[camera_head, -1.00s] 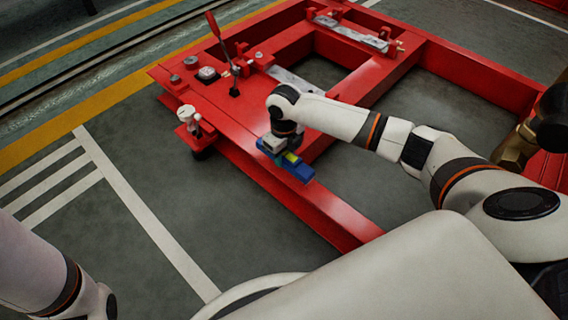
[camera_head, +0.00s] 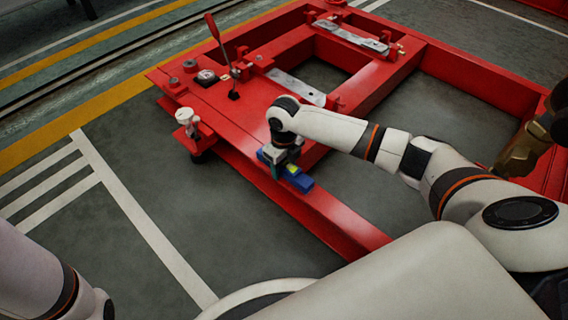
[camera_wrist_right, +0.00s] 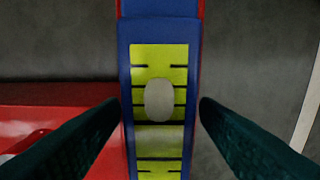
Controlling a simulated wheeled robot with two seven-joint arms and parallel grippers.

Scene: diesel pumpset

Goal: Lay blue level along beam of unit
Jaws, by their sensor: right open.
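The blue level (camera_head: 300,182) lies lengthwise along the near red beam (camera_head: 335,222) of the unit in the head view. In the right wrist view the level (camera_wrist_right: 160,62) runs up the middle, with a yellow-green scale face and a pale oval on it. Thin red strips of the beam show at its far end. My right gripper (camera_head: 285,160) is directly over the level. In the right wrist view its dark fingers (camera_wrist_right: 160,108) are open, one on each side of the level. My left arm shows at the lower left, with its gripper out of view.
A red lever (camera_head: 217,35) stands upright on the frame's left plate. A white-capped post (camera_head: 187,118) sits at the frame's left corner. Long grey bars (camera_head: 350,36) lie farther back. Bare grey floor (camera_head: 210,225) lies in front of the beam.

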